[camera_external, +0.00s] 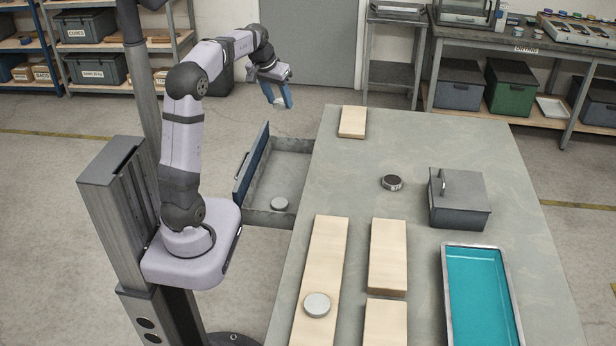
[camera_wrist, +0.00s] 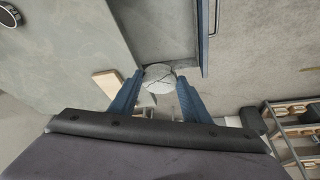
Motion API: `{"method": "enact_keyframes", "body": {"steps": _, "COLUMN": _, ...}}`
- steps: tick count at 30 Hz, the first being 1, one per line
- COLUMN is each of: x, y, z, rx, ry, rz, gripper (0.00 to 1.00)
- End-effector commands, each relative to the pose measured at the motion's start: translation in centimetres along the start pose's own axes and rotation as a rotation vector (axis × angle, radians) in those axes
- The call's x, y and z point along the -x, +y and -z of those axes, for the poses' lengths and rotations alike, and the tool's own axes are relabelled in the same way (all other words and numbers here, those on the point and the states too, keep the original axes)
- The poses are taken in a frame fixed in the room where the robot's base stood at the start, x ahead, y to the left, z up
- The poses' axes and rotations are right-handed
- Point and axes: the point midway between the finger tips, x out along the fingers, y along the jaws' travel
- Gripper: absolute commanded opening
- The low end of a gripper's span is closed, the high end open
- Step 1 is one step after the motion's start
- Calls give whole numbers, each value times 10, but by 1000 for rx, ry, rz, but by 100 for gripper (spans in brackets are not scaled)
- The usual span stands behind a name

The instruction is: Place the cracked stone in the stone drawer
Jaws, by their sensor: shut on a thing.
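A pale round stone (camera_wrist: 158,78) with dark crack lines is held between the blue fingers of my gripper (camera_wrist: 155,90) in the wrist view. In the external view my gripper (camera_external: 279,97) is raised beyond the far end of the open drawer, and the pale stone shows small between its fingers. The drawer (camera_external: 258,192) is pulled out from the left side of the table, with a blue front. A grey round stone (camera_external: 280,204) lies on its floor. In the wrist view the drawer (camera_wrist: 170,45) is at the top, ahead of the fingertips.
Another round grey stone (camera_external: 317,305) lies on a long wooden board (camera_external: 325,255). The table also bears more boards, a dark round object (camera_external: 392,182), a grey lidded box (camera_external: 459,200) and a teal tray (camera_external: 446,290). The drawer's upright blue front (camera_external: 253,165) stands on its left.

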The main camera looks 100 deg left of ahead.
Motion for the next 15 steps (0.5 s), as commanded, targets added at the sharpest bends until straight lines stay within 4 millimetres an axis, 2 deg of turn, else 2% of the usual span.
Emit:
{"method": "enact_keyframes", "body": {"steps": 8, "x": -56, "y": 4, "z": -25, "rx": -6, "ry": -12, "rz": -6, "gripper": 20}}
{"method": "enact_keyframes", "body": {"steps": 15, "x": -135, "y": 5, "z": -59, "rx": -7, "ry": -15, "rz": -6, "gripper": 20}}
